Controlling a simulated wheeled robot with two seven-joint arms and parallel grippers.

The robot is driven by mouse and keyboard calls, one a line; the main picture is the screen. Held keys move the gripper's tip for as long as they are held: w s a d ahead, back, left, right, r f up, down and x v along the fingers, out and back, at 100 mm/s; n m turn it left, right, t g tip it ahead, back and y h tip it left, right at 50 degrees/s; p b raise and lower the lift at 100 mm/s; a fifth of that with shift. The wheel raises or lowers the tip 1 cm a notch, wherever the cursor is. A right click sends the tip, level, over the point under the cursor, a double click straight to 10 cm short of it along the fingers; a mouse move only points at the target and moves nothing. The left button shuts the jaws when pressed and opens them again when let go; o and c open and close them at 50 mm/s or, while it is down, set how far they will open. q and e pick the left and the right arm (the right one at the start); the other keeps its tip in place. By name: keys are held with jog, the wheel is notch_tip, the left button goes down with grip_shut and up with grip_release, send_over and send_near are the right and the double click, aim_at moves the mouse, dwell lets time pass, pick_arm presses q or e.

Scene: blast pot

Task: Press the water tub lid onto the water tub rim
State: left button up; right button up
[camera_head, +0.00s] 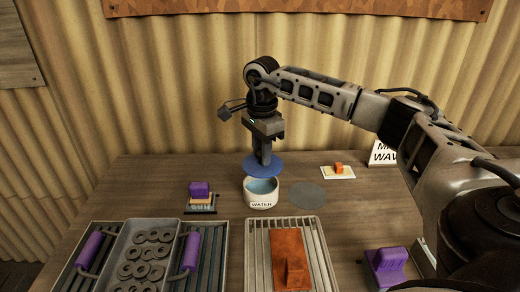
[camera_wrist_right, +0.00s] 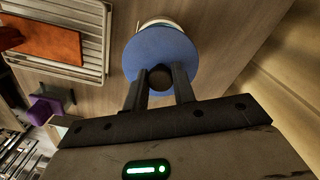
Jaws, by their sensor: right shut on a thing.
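The white water tub (camera_head: 261,199), labelled WATER, stands on the table with blue water showing inside. The round blue water tub lid (camera_head: 276,172) is above the tub, a little toward its far side, with a gap between lid and rim at the front. My right gripper (camera_head: 265,163) points down and is shut on the lid's dark knob. In the right wrist view the fingers (camera_wrist_right: 160,88) hold the knob, and the lid (camera_wrist_right: 163,52) covers most of the tub (camera_wrist_right: 160,22). My left gripper is not in view.
A grey disc (camera_head: 306,195) lies right of the tub. A purple-topped block (camera_head: 199,192) stands left of it. In front are a tray of grey rings (camera_head: 145,255) and a rack (camera_head: 252,262) with an orange-brown plate (camera_head: 290,250). A sign (camera_head: 383,153) stands at right.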

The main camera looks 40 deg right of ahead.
aim_at(260, 164)
jog(key=shift+a, duration=0.1)
notch_tip(260, 164, down, 2)
jog(key=shift+f+b, duration=0.1)
jog(key=shift+b, duration=0.5)
notch_tip(260, 164, down, 2)
jog(key=shift+w+b, duration=0.1)
jog(key=shift+b, duration=0.5)
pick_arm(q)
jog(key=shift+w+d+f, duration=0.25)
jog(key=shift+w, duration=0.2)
pick_arm(e)
jog(key=shift+f, duration=0.1)
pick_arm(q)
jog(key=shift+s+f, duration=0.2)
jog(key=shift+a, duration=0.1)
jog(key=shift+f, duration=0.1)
pick_arm(e)
jog(key=shift+f, duration=0.2)
